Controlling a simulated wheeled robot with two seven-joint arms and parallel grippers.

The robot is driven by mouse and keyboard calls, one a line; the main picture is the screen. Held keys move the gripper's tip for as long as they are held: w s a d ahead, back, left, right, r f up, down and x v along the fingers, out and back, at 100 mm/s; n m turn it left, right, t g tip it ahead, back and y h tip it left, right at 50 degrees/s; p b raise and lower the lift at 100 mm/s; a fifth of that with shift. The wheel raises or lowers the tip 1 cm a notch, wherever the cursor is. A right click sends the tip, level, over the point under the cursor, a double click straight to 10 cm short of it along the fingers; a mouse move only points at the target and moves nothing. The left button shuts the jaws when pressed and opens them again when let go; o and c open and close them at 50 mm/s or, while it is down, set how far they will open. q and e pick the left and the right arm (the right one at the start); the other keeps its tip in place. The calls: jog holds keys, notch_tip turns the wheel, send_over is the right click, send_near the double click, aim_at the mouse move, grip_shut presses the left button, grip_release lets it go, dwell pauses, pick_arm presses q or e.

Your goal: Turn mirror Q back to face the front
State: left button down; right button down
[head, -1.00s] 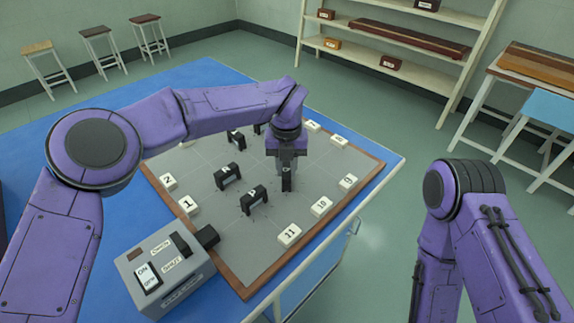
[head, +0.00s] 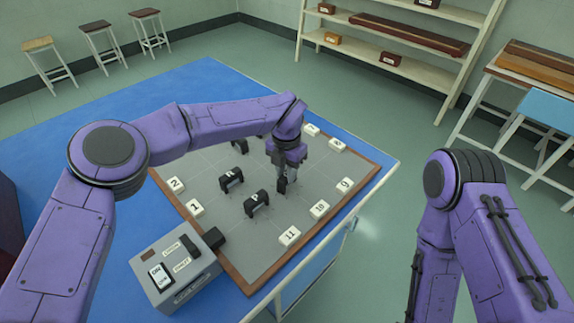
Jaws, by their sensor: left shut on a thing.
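My left gripper (head: 284,175) is over the grey board (head: 240,265), reaching down from above. It is shut on a small dark mirror (head: 282,186), which stands on or just above the board. The gripper hides most of this mirror, and I cannot read its letter; it may be mirror Q. Two other black mirrors stand to its left: one nearer the front (head: 256,204) and one further back (head: 231,179). Their letters are too small to read surely. My right gripper is not in view; only its arm shows at the right.
White number blocks, such as 11 (head: 290,236), 10 (head: 320,209) and 1 (head: 194,208), line the board's edges. A grey switch box (head: 172,270) stands at the front left. Another dark mirror (head: 239,143) is partly hidden behind my left arm.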

pick_arm(q)
jog(key=shift+m+p, duration=0.6)
jog(key=shift+m, duration=0.5)
jog(key=shift+f, duration=0.1)
jog(key=c, duration=1.2)
grip_release()
jog(key=shift+o, duration=1.4)
jog(key=shift+d, duration=0.1)
jog(key=shift+w, duration=0.1)
